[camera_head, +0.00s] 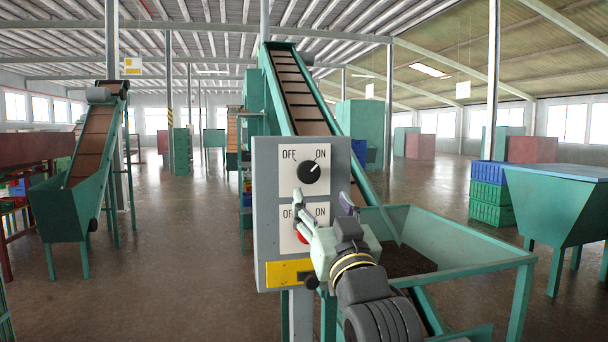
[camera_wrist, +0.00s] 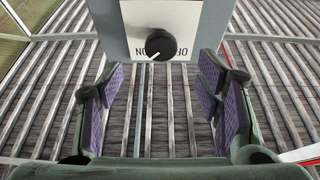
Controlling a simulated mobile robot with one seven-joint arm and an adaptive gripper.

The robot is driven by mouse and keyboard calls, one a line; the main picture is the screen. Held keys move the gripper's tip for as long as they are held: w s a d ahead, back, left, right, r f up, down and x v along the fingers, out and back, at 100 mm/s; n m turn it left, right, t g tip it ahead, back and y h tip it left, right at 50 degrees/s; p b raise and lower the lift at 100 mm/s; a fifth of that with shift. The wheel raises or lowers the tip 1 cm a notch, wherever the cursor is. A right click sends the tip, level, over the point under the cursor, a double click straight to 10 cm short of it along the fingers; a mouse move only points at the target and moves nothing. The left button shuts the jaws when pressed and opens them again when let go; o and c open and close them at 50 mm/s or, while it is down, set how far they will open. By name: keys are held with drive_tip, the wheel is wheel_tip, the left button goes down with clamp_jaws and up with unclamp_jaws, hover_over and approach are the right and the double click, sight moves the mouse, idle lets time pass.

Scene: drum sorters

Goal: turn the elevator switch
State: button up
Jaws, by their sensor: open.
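A grey control box (camera_head: 262,215) stands on a post in front of the elevator. Its upper plate carries a black round switch knob (camera_head: 309,172) with OFF at left and ON at right; its white mark points up-right, toward ON. A lower OFF/ON plate (camera_head: 290,243) is partly hidden by my gripper, and a bit of red shows there. My gripper (camera_head: 323,207) is open and empty, in front of the lower plate and below the upper knob. The wrist view is upside down; the upper knob (camera_wrist: 160,45) lies beyond the open fingers (camera_wrist: 162,95), apart from them.
The green elevator (camera_head: 300,95) rises behind the box. Its hopper (camera_head: 440,235) with dark contents is to the right of my arm. Another hopper (camera_head: 560,200) and green crates (camera_head: 490,203) stand farther right. The floor at left is open.

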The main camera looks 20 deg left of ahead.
sight(310, 176)
drive_tip(key=p+x, duration=0.3)
drive_tip(key=x, duration=0.6)
drive_tip(key=shift+w+a+r, duration=0.1)
drive_tip(key=shift+a, duration=0.05)
drive_tip(key=c, duration=1.2)
